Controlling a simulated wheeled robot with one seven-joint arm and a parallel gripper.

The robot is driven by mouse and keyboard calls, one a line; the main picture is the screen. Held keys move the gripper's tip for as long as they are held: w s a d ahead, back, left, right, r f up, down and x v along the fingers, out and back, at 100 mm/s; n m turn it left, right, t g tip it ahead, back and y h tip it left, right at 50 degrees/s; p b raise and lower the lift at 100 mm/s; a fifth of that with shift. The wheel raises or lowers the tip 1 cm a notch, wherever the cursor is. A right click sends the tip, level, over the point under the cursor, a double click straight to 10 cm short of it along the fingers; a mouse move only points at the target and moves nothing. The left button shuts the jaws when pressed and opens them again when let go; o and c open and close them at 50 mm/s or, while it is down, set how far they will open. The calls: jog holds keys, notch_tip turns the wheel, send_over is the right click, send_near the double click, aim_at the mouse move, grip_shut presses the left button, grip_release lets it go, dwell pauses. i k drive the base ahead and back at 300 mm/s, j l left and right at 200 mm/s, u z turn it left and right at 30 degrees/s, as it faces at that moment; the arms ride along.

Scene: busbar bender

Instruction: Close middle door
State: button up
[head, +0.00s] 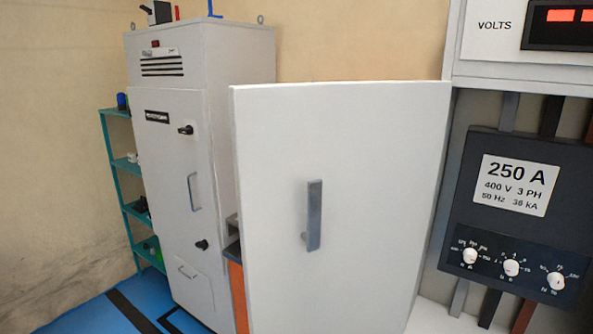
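The middle door (270,200) is a large white panel standing open in the centre of the head view. A grey vertical bar handle (314,215) sits on its face, near the middle. The door's right edge meets the cabinet (440,210) at the right. The opening shows a dark breaker unit (530,215) with a "250 A" label and three white knobs. My gripper is not in view.
A tall grey cabinet (175,230) with handles stands behind the door at the left. A teal shelf (120,190) stands beside it. An orange-sided unit (237,290) is partly hidden behind the door. Blue floor (110,318) shows at the lower left.

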aim_at(376, 147)
jog(key=j+z, duration=0.35)
jog(key=j, duration=0.15)
jog(key=j+z, duration=0.35)
jog(key=j, duration=0.15)
jog(key=k+j+z, duration=0.1)
jog(key=j+z, duration=0.65)
jog(key=j, duration=0.15)
jog(key=j+z, duration=0.35)
jog(key=j, duration=0.15)
jog(key=k+j+z, duration=0.2)
jog(key=j+z, duration=0.15)
jog(key=i+j+u, duration=0.1)
jog(key=j+u, duration=0.3)
jog(key=i+j+u, duration=0.2)
jog(key=u, duration=0.2)
jog(key=i+j+u, duration=0.2)
jog(key=j+u, duration=0.2)
